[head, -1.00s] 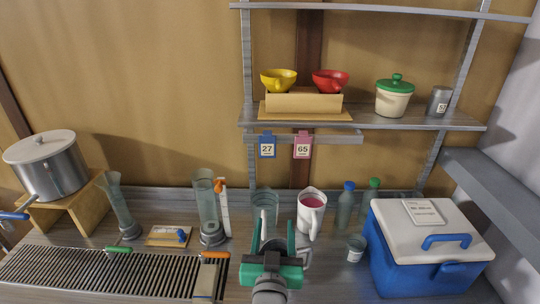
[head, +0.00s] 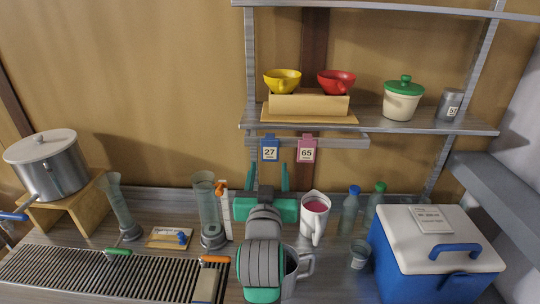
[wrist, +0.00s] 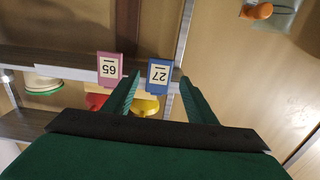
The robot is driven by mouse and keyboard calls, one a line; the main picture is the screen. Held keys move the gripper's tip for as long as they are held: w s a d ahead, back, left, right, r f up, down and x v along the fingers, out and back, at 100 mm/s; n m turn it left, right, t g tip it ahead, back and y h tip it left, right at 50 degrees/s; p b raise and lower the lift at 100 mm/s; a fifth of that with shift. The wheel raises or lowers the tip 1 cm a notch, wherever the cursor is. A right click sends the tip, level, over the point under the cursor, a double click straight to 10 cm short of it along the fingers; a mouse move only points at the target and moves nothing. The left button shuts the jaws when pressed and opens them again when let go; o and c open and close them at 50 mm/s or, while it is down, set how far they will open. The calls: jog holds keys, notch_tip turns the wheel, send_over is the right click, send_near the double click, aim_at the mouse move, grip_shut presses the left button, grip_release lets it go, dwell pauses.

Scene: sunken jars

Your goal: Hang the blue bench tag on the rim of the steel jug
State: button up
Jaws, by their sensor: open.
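The blue bench tag (head: 269,149), marked 27, hangs from the rail under the shelf, left of a pink tag (head: 307,150) marked 65. My gripper (head: 268,178) is open and empty, just below and in front of the blue tag. In the wrist view, which looks upside down, the blue tag (wrist: 159,74) appears between the open fingers (wrist: 162,82), with no visible contact. The steel jug (head: 291,270) stands on the bench beside my arm; its handle shows on the right, and my arm hides much of its body and rim.
A white jug with pink contents (head: 314,215) stands right of my gripper, with a tall glass cylinder (head: 208,210) to the left. A blue cooler (head: 432,255) fills the right bench.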

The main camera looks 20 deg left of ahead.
aim_at(270, 152)
jog(key=shift+x, duration=2.75)
jog(key=shift+c, duration=0.4)
jog(key=c, duration=0.9)
jog(key=shift+o, duration=0.2)
jog(key=shift+r, duration=0.6)
